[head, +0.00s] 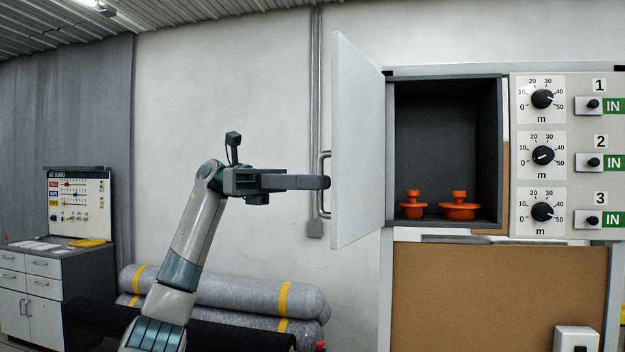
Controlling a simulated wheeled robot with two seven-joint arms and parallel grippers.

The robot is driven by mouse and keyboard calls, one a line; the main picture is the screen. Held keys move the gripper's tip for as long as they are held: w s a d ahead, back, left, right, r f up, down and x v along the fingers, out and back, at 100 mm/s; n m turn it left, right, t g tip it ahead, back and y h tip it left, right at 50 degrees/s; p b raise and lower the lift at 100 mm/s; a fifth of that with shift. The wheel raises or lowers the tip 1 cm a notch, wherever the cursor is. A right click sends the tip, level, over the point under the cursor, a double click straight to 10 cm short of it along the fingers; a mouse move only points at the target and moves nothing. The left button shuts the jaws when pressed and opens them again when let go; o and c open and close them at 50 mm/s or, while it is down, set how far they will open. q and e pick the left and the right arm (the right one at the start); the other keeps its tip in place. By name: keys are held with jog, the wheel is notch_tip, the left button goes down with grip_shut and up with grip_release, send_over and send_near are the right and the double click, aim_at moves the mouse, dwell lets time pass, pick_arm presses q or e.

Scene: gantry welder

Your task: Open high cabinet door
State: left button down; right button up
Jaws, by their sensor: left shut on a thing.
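The dark inside shows. A metal bar handle (322,205) is on the door's outer face. My left gripper (322,183) reaches in from the left and is shut on the handle at about its middle. The fingertips hide part of the handle. My right gripper is not in view.
Two orange knobbed parts, a smaller one (413,206) and a larger one (459,207), stand on the cabinet floor. A dial panel (567,230) is to the right. Grey rolls (240,292) lie low by the wall. A drawer unit (30,268) stands at far left.

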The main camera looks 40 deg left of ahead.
pick_arm(q)
jog(key=shift+w+a+r, duration=0.2)
jog(key=shift+a, duration=0.1)
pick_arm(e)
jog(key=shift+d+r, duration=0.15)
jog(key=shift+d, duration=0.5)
pick_arm(q)
jog(key=c, duration=1.9)
grip_release()
jog(key=shift+w, duration=0.1)
jog(key=shift+o, duration=0.3)
jog(key=shift+w+d+f, duration=0.2)
jog(key=shift+w+d, duration=0.05)
jog(key=shift+w, duration=0.3)
jog(key=shift+s+a, duration=0.15)
jog(key=shift+s, duration=0.05)
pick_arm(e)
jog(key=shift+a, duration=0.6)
pick_arm(q)
jog(key=shift+a, duration=0.1)
